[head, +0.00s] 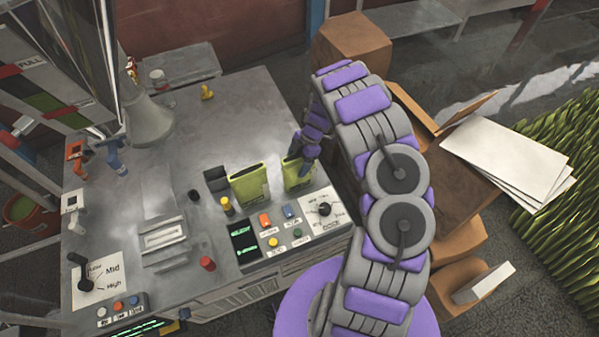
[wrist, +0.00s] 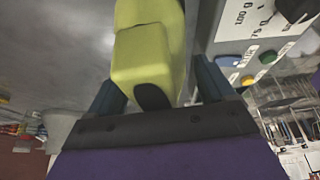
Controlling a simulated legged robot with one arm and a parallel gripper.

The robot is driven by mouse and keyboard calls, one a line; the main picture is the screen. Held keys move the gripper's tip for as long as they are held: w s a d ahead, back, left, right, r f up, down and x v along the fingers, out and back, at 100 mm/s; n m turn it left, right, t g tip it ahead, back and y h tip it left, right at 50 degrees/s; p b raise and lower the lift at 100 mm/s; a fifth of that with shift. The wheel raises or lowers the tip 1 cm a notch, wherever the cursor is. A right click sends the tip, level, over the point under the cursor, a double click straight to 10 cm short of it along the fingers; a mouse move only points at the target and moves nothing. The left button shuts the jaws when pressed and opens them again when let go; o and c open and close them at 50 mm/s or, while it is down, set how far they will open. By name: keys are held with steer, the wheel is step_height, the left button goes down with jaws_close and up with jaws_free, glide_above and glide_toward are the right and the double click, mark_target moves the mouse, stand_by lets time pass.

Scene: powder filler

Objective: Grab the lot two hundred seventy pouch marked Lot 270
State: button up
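Two yellow-green pouches stand side by side on the metal bench. The left pouch (head: 249,186) is in plain view, and the right pouch (head: 297,176) is partly hidden by my gripper (head: 306,156). No lot number is readable on either. In the wrist view a yellow-green pouch (wrist: 145,60) lies between the two blue-grey fingers of my gripper (wrist: 160,85). The fingers are spread, with a gap beside the pouch, clearest on the right. I cannot tell whether the left finger touches it.
A control panel with a dial (head: 324,209) and coloured buttons sits just in front of the pouches. Cardboard boxes (head: 354,40) are right of the bench. The bench middle (head: 190,150) is mostly clear.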

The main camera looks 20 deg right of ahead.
steer(key=c, duration=1.2)
steer(key=shift+o, duration=0.2)
steer(key=shift+r, duration=0.15)
